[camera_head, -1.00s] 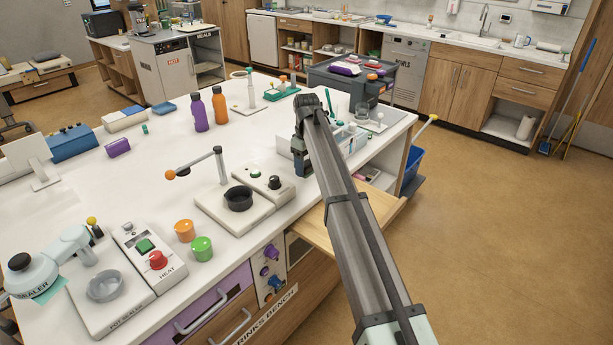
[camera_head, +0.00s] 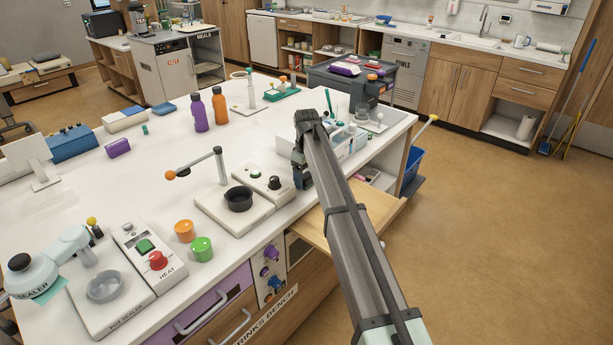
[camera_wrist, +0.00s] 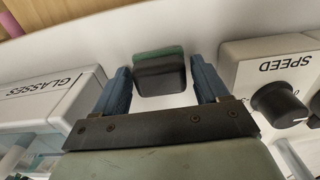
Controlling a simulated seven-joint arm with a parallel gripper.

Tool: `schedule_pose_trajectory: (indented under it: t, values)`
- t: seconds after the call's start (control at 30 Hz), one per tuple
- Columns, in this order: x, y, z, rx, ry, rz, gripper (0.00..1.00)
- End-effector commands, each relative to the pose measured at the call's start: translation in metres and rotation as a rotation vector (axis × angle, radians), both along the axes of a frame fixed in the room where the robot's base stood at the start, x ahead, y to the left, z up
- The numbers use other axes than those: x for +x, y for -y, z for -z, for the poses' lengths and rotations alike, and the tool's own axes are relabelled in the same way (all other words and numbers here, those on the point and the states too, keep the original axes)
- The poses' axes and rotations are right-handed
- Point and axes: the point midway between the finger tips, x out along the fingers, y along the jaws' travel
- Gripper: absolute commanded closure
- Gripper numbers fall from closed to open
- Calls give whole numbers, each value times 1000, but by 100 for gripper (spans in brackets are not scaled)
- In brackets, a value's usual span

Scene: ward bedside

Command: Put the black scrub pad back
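The black scrub pad (camera_wrist: 160,76), with a green layer along its far edge, lies on the white benchtop in the wrist view. My gripper (camera_wrist: 161,88) is open, with one blue finger on each side of the pad and a gap showing on both sides. In the head view my gripper (camera_head: 303,184) is low at the bench's front edge, and the pad cannot be made out there.
A white box marked GLASSES (camera_wrist: 55,95) stands left of my gripper in the wrist view; the SPEED unit (camera_wrist: 262,65) with its black knob stands close on the right. In the head view an open wooden drawer (camera_head: 325,234) juts out below my arm.

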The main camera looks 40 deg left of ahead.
Motion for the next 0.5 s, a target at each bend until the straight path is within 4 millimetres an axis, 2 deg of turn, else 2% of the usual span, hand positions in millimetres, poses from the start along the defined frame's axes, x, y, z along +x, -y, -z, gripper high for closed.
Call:
schedule_pose_trajectory:
  t: [0.03,0.13,0.37,0.5]
  values:
    - [0,0,0,0,0,0,21]
    - [0,0,0,0,0,0,13]
    - [0,0,-1,0,0,0,13]
    - [0,0,-8,1,1,0,13]
